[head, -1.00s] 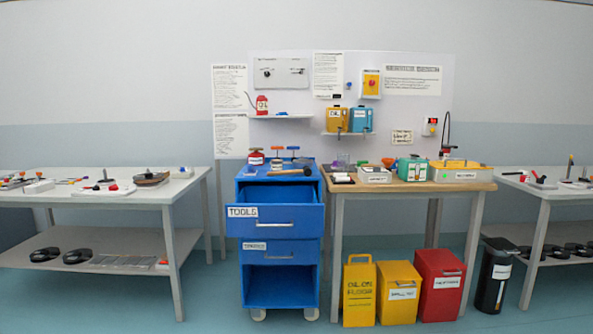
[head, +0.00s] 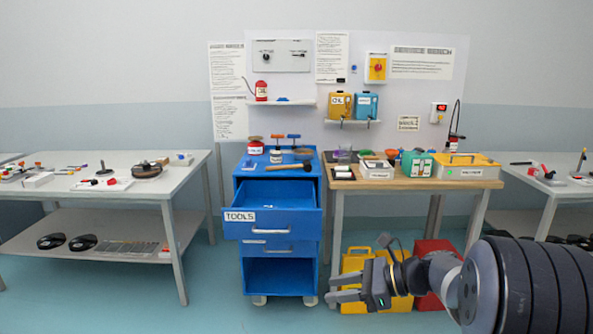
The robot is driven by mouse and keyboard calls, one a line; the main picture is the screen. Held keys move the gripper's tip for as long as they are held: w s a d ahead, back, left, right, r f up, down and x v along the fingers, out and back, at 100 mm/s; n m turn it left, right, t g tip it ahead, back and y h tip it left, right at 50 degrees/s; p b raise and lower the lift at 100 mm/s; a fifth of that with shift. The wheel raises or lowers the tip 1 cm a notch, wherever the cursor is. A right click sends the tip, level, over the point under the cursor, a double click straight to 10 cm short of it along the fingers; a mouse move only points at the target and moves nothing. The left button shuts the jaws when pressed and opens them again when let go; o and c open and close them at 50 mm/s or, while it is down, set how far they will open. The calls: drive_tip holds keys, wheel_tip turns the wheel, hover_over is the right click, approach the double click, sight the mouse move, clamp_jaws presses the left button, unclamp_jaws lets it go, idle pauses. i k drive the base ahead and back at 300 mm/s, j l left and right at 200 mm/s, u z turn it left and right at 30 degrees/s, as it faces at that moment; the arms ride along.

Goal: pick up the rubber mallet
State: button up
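The rubber mallet (head: 286,167) seems to be the hammer with a light wooden handle and dark head, lying on top of the blue tool cart (head: 230,195). Its dark head (head: 304,161) is at the right, by the cart's right edge. My gripper (head: 331,288) is low in front of the cart and bench, pointing left, well apart from the mallet. Its two fingers are spread with nothing between them.
The cart's TOOLS drawer (head: 272,222) is pulled out. Jars and orange- and blue-topped items stand behind the mallet. The wooden bench (head: 400,183) stands close at the right, with yellow bins (head: 356,262) and a red bin (head: 434,248) below. Floor before the cart is clear.

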sight(306, 164)
drive_tip(key=i+l+u, duration=0.2)
drive_tip(key=i+l, duration=0.55)
drive_tip(key=i, duration=0.25)
drive_tip(key=i+l+u, duration=0.2)
drive_tip(key=i+l, duration=0.7)
drive_tip(key=i+l+u, duration=0.2)
drive_tip(key=i+l, duration=0.7)
drive_tip(key=i+j, duration=0.2)
drive_tip(key=j, duration=0.15)
